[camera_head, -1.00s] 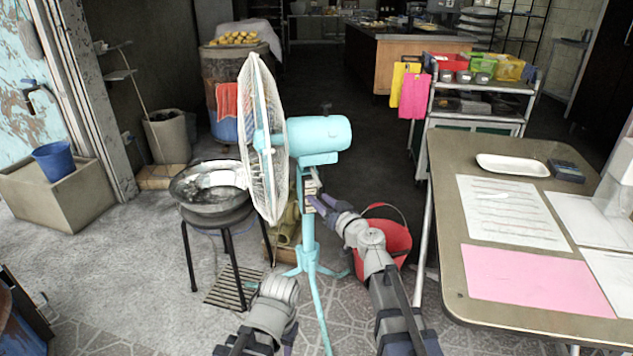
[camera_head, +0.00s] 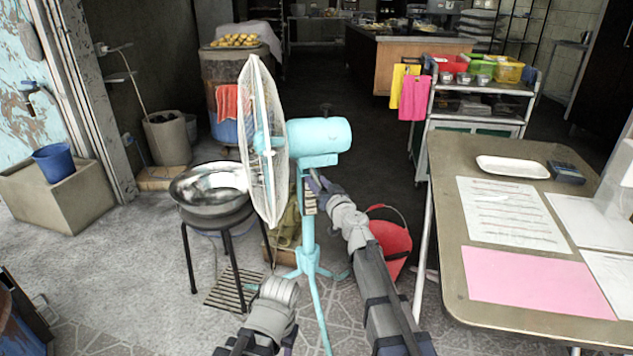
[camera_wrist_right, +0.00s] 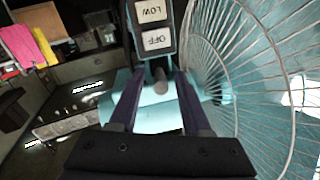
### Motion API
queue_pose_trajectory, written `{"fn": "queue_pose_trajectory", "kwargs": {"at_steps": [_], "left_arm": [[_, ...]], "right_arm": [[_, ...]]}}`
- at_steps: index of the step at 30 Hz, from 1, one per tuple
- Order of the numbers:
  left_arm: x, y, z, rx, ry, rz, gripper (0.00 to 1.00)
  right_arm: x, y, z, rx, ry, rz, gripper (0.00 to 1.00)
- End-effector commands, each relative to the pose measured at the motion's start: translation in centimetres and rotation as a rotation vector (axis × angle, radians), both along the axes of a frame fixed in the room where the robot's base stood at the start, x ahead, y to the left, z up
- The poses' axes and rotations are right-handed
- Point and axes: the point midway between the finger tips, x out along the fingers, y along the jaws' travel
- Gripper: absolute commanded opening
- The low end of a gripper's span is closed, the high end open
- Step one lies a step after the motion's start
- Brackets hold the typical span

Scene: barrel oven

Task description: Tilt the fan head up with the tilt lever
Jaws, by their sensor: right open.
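The turquoise floor fan stands in the middle of the head view, with its motor head (camera_head: 320,135) roughly level and its white wire cage (camera_head: 262,145) facing left. My right gripper (camera_head: 314,183) is just below the motor head, beside the post. In the right wrist view my right gripper (camera_wrist_right: 160,88) is open, its two dark fingers on either side of a small grey rounded lever (camera_wrist_right: 160,76). A gap shows between the lever and each finger. Buttons marked LOW and OFF (camera_wrist_right: 152,28) lie just beyond it. Of my left arm only grey links show; its fingers are not visible.
A metal basin (camera_head: 212,188) on a black stool stands left of the fan. A red bucket (camera_head: 392,245) is on the floor behind my right arm. A table (camera_head: 450,200) with papers fills the right side. The cage is close to the right finger in the wrist view.

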Motion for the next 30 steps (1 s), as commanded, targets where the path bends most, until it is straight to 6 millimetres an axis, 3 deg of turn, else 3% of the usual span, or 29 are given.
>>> {"fn": "queue_pose_trajectory", "kwargs": {"at_steps": [3, 10, 23, 30], "left_arm": [[0.00, 0.00, 0.00, 0.000, 0.000, 0.000, 0.50], [0.00, 0.00, 0.00, 0.000, 0.000, 0.000, 0.50], [0.00, 0.00, 0.00, 0.000, 0.000, 0.000, 0.50], [0.00, 0.00, 0.00, 0.000, 0.000, 0.000, 0.50]], "right_arm": [[1.00, 0.35, 0.00, 0.000, 0.000, 0.000, 0.48], [0.95, 0.38, 0.00, 0.000, 0.000, 0.000, 0.48], [0.93, 0.37, 0.00, 0.000, 0.000, 0.000, 0.01], [0.92, 0.36, 0.00, 0.000, 0.000, 0.000, 0.00]]}}
